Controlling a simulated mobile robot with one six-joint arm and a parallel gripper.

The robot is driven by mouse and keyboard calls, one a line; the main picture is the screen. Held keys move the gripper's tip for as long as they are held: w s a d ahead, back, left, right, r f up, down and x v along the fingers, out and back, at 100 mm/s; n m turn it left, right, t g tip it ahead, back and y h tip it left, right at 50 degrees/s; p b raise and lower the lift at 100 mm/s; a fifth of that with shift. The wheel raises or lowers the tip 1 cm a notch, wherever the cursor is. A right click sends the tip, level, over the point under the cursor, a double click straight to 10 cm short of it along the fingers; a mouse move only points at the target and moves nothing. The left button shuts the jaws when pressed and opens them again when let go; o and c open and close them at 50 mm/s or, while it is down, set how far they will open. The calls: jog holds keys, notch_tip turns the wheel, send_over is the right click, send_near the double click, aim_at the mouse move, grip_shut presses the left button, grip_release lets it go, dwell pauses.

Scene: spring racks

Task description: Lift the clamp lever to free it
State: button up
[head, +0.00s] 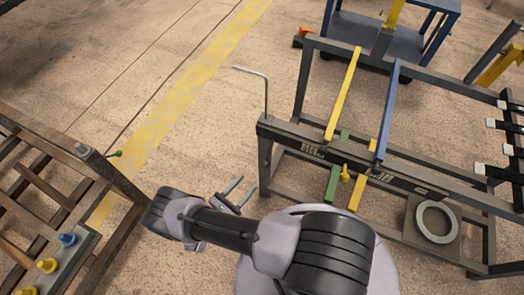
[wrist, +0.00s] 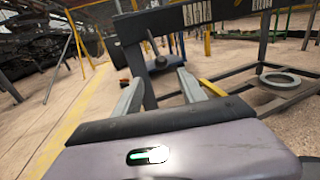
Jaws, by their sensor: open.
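My gripper (head: 248,183) is open and empty, its two fingers spread in front of the left end of the dark metal rack (head: 285,133). In the wrist view the gripper (wrist: 161,72) points at the rack's end post (wrist: 146,75), with a small dark round part (wrist: 160,62) between the fingertips. A thin grey bent rod (head: 267,95) rises from the rack's left corner. A yellow bar (head: 344,92) and a blue bar (head: 388,108) lie across the rack. I cannot tell for certain which part is the clamp lever. The fingers appear apart from the rack.
A grey ring (head: 436,207) lies on a plate low in the rack. A small yellow peg (head: 345,173) shows at the rack's front. A second rack (head: 60,150) with coloured knobs stands at the left. Open floor with a yellow stripe (head: 180,100) lies between them.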

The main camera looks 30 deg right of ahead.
aim_at(268, 156)
jog(key=b+x, duration=0.1)
jog(key=x, duration=1.4)
jog(key=shift+s+d, duration=0.1)
grip_shut()
dwell(0.6)
